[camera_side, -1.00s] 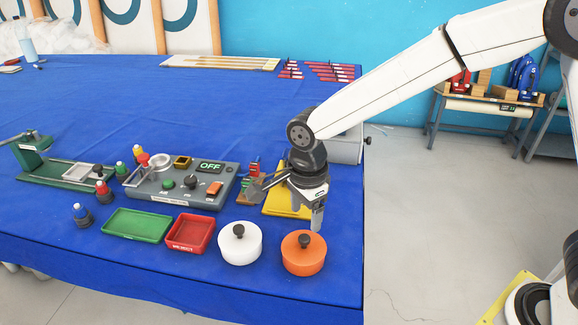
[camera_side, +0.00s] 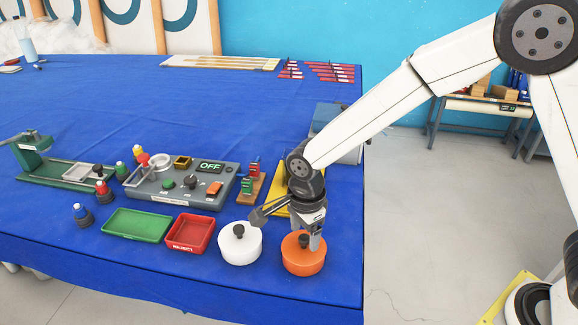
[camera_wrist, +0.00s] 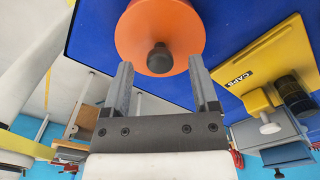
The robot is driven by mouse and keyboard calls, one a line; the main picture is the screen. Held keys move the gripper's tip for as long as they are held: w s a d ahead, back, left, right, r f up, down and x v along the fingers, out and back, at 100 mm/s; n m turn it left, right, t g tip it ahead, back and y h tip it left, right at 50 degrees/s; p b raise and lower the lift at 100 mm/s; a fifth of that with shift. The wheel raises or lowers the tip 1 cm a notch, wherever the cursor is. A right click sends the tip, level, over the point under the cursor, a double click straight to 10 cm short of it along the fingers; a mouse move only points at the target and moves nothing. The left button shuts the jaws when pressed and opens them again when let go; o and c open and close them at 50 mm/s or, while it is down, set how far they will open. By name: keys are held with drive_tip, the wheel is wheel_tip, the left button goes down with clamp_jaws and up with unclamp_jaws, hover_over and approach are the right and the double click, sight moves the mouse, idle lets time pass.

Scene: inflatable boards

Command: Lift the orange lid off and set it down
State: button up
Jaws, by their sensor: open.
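The orange lid (camera_side: 303,257) is round with a dark knob on top and sits at the front right of the blue table. It also shows in the wrist view (camera_wrist: 150,30), where its dark knob (camera_wrist: 159,58) lies just beyond and between the fingertips. My gripper (camera_side: 290,228) is open and empty, just above and behind the lid. In the wrist view the two fingers of my gripper (camera_wrist: 160,78) stand apart on either side of the knob's line. Whether the right finger touches the lid I cannot tell from the side view.
A white lid (camera_side: 240,243) with a dark knob stands close on the left. A red tray (camera_side: 189,234) and a green tray (camera_side: 137,225) lie further left. A grey control box (camera_side: 180,184) reads OFF. A yellow board (camera_wrist: 262,62) marked CAPS lies behind. The table edge is near on the right.

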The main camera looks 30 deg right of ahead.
drive_tip(key=shift+f, duration=1)
drive_tip(key=shift+c, duration=0.2)
clamp_jaws()
